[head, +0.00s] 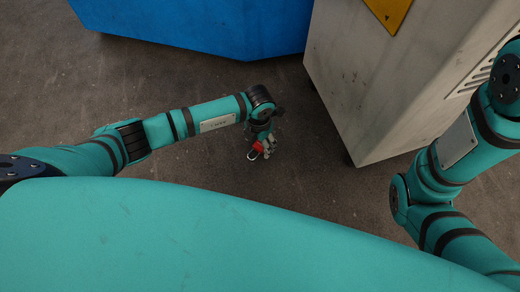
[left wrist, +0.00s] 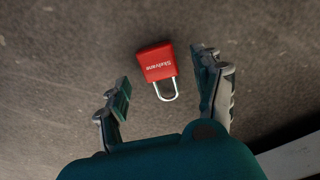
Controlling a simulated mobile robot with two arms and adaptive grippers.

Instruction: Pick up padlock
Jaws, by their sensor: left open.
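A red padlock (left wrist: 156,62) with a silver shackle and white lettering lies on the dark floor. In the left wrist view it is just beyond and between the two open fingers of my left gripper (left wrist: 161,91), with its shackle toward the palm. In the head view the padlock (head: 257,148) is partly hidden by my left gripper (head: 262,149), which reaches down over it. The left gripper is open and empty. My right gripper is not in view; only links of that arm show at the right.
A blue container (head: 195,22) stands at the back. A worn white cabinet (head: 375,85) with a yellow warning sign (head: 388,12) stands close to the right of the left gripper. The floor (head: 150,80) to the left of the gripper is clear.

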